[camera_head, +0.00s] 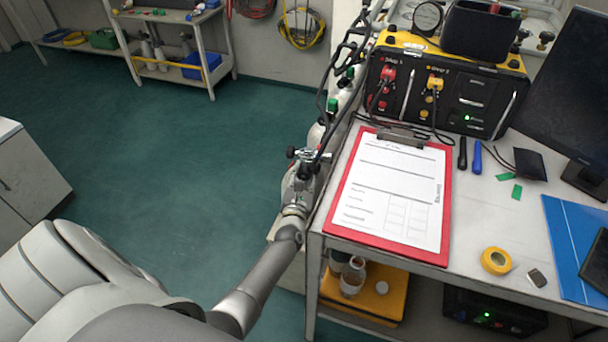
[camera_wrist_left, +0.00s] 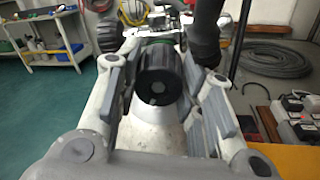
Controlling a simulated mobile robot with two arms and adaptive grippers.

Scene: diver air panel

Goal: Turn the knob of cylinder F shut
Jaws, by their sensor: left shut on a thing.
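A black round knob (camera_wrist_left: 159,75) shows close up in the left wrist view, end-on, on top of a white cylinder (camera_wrist_left: 158,132). My left gripper (camera_wrist_left: 166,88) is shut on this knob, with one grey-padded finger on each side. In the head view my left gripper (camera_head: 299,192) is at the cylinders beside the bench's left edge and covers most of the gripped knob. Other white cylinders (camera_head: 318,134) with green valve parts (camera_head: 332,106) stand behind it. No letter on the gripped cylinder is readable. My right gripper is in neither view.
The bench (camera_head: 470,225) to the right carries a clipboard (camera_head: 392,190), a yellow-black panel box (camera_head: 445,90), a tape roll (camera_head: 496,260) and a monitor. Dark hoses (camera_head: 345,75) run above the cylinders. Green floor (camera_head: 180,150) to the left is clear.

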